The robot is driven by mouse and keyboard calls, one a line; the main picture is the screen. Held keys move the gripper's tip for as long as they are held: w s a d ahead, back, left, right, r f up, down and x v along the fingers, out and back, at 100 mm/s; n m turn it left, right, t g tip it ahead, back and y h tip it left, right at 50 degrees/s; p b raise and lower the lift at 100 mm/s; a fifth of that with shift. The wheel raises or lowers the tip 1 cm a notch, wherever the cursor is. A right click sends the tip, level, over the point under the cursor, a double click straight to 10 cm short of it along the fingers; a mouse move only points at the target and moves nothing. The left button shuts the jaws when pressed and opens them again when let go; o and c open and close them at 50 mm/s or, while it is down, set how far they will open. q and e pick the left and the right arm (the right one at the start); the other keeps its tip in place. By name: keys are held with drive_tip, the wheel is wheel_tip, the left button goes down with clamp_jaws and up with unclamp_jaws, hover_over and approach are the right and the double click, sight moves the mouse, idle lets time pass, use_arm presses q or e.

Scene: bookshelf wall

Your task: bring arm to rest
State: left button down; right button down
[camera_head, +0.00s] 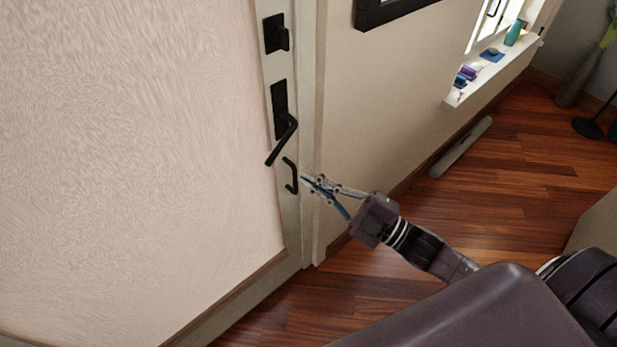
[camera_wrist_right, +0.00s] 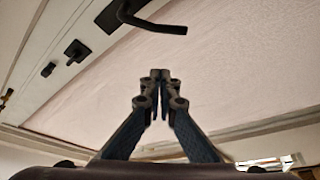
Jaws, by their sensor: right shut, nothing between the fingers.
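Whether the fingers touch the pull handle I cannot tell. My left gripper is not in view.
A window sill (camera_head: 497,75) with small items is at the upper right. A grey cylinder-like object (camera_head: 460,148) lies along the wall's foot. The wooden floor (camera_head: 530,165) is mostly clear. A dark stand base (camera_head: 588,129) is at the far right.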

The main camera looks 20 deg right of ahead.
idle(0.3)
drive_tip(key=w+d+f+m+h, duration=0.1)
drive_tip(key=d+f+m+h, duration=0.25)
drive_tip(key=f, duration=0.55)
drive_tip(key=w+d+f+m+h, duration=0.1)
drive_tip(key=d+f+m+h, duration=0.25)
drive_tip(key=f, duration=0.55)
drive_tip(key=s+d+f+m+g+h, duration=0.2)
drive_tip(key=s+f, duration=0.1)
drive_tip(key=f, duration=0.6)
drive_tip(key=s+d+f+m+g+h, duration=0.1)
drive_tip(key=s+d+f+g+h, duration=0.15)
drive_tip(key=f, duration=0.65)
drive_tip(key=s+f+m+g+h, duration=0.1)
drive_tip(key=s+f+m+g, duration=0.25)
drive_tip(key=s+f, duration=1)
drive_tip(key=s+a+f+m+g, duration=0.1)
drive_tip(key=s+a+f+g, duration=0.1)
drive_tip(key=s, duration=0.5)
drive_tip(key=s+a+f+g, duration=0.2)
drive_tip(key=s+f, duration=0.3)
drive_tip(key=s, duration=0.2)
drive_tip(key=s+a+f+m+g, duration=0.1)
drive_tip(key=s+a+f+g, duration=0.1)
drive_tip(key=s, duration=0.5)
wheel_tip(320, 180, down, 2)
drive_tip(key=shift+s+a+m+g, duration=0.2)
drive_tip(key=shift+m+g, duration=0.15)
drive_tip(key=shift+g, duration=0.25)
